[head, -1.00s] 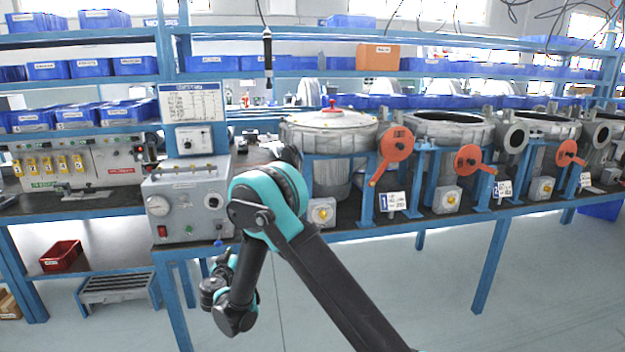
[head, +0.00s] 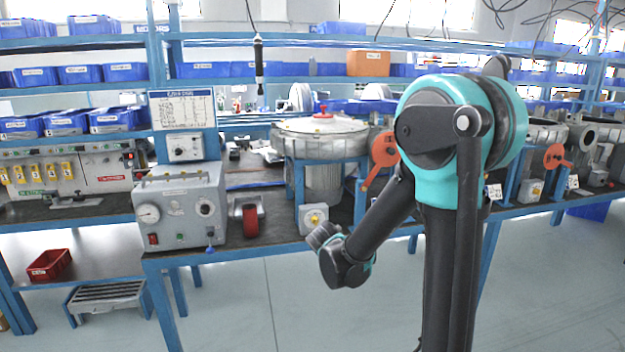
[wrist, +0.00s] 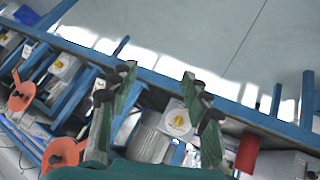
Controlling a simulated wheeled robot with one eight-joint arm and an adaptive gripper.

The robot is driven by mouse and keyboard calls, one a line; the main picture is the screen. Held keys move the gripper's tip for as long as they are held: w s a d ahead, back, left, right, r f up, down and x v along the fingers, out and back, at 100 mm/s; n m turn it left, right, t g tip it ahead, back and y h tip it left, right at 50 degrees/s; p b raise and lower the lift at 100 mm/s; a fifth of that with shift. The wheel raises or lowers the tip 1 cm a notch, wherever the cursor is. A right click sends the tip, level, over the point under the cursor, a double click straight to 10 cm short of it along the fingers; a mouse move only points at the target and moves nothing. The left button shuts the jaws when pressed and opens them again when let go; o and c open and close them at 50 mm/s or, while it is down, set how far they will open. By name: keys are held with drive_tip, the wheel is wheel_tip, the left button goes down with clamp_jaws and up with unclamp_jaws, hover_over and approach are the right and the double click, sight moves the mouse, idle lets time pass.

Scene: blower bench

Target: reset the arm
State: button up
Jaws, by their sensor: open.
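My arm stands upright at the right of the head view, its elbow high in front of the bench and its forearm slanting down to the left. The bench front and floor show beyond the fingers.
The bench carries a grey gauge box (head: 180,208), a red roller (head: 250,220), a lidded blower housing (head: 320,140) and orange handwheels (head: 383,150). A yellow-knobbed switch box (head: 314,219) sits near the wrist. A red bin (head: 49,265) lies on the lower shelf. The floor (head: 300,310) in front is clear.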

drive_tip(key=s+d+f+g+y, duration=0.1)
drive_tip(key=s+d, duration=0.3)
drive_tip(key=s, duration=0.8)
drive_tip(key=s+d+f+g+y, duration=0.2)
drive_tip(key=s+d+f, duration=0.1)
drive_tip(key=s, duration=0.8)
drive_tip(key=shift+s+d+f+m+g+y, duration=0.2)
drive_tip(key=shift+s+d+m+g+y, duration=0.15)
drive_tip(key=shift+d, duration=0.55)
